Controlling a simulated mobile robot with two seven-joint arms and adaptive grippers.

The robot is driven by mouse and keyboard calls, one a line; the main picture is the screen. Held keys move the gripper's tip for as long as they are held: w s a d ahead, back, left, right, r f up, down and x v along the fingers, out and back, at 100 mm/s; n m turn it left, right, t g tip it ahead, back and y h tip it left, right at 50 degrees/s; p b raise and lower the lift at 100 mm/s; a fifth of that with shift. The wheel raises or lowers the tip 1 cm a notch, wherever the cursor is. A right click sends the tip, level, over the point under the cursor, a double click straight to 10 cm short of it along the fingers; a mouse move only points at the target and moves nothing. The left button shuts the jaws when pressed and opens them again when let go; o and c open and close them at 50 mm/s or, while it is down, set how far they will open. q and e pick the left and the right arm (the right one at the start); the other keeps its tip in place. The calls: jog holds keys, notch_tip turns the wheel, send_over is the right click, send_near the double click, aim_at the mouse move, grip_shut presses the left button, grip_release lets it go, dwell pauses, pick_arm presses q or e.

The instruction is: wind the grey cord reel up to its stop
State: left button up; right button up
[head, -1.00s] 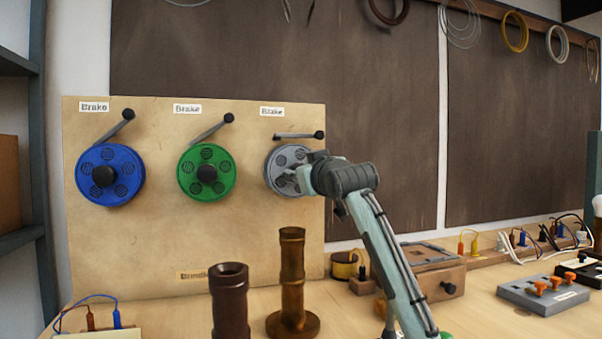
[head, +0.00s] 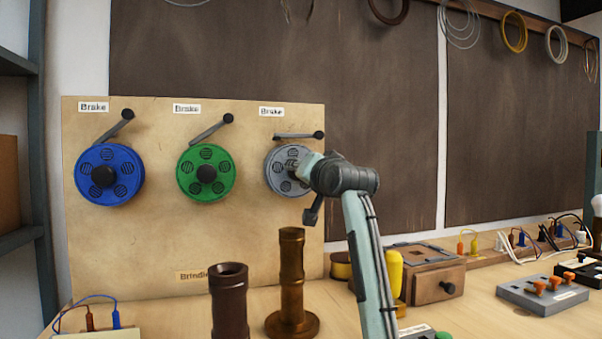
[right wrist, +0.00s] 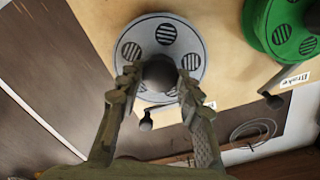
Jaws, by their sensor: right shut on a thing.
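The grey cord reel (head: 274,184) is mounted on the upright wooden board, at its right side. Its dark centre knob (right wrist: 160,72) shows in the right wrist view. My right gripper (head: 297,165) is shut on that knob, with one finger on each side of it. The right wrist hides part of the reel in the head view. The grey reel's brake lever (head: 298,136) lies almost level above it. My left gripper is in neither view.
A green reel (head: 190,181) and a blue reel (head: 88,181) hang to the left, their brake levers slanted. A dark turned post (head: 229,300) and a brown one (head: 291,270) stand below. A wooden box (head: 437,284) and a yellow upright object (head: 394,268) are at right.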

jog(key=shift+m, duration=0.6)
jog(key=o, duration=1.2)
jog(key=shift+c, duration=0.2)
jog(key=v, duration=1.2)
